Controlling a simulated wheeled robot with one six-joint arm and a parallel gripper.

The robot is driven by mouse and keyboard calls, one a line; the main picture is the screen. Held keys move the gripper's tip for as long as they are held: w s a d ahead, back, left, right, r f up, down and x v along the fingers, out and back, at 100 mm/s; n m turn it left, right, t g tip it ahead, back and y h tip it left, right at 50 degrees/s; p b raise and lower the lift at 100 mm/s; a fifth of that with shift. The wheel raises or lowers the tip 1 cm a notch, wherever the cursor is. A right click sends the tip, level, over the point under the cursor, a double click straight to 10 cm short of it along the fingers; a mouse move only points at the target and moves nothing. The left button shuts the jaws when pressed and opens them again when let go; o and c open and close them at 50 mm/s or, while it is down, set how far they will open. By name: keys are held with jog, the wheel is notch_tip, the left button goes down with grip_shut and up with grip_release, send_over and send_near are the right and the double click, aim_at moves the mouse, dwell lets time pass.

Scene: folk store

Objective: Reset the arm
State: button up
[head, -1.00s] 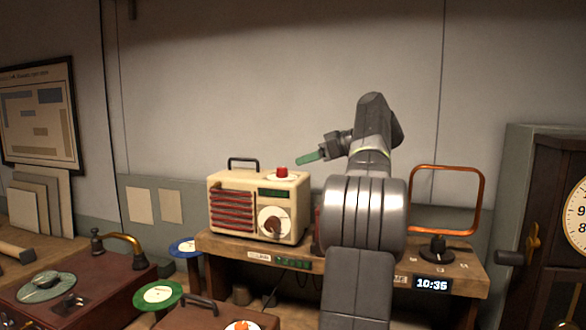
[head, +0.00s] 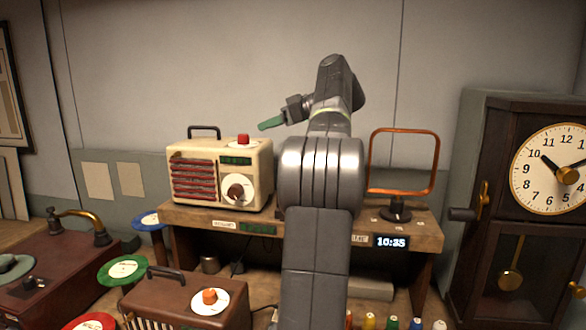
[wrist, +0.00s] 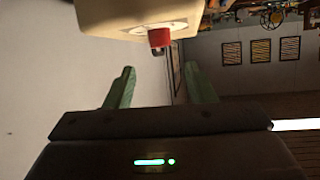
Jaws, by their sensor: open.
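My gripper (head: 268,123) is raised in front of the wall, above and to the right of the cream radio (head: 222,173). Its green fingers point left. In the wrist view the two green fingers (wrist: 160,88) stand apart with nothing held between them. The radio's red button (wrist: 159,37) shows beyond the fingers there, with part of the radio's cream body. In the head view the red button (head: 243,140) sits on top of the radio, below the fingertips and apart from them.
The radio stands on a wooden bench (head: 300,228) with a copper loop antenna (head: 437,165) at its right end. A tall clock (head: 500,130) stands at the right. A brown case (head: 165,300), coloured discs (head: 122,270) and a red-brown turntable box (head: 75,255) are lower left. The wall above is bare.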

aim_at(243, 135)
jog(key=p+x, duration=0.1)
jog(key=x, duration=0.9)
jog(key=shift+w+a+f, duration=0.1)
jog(key=shift+a, duration=0.1)
jog(key=shift+d, duration=0.1)
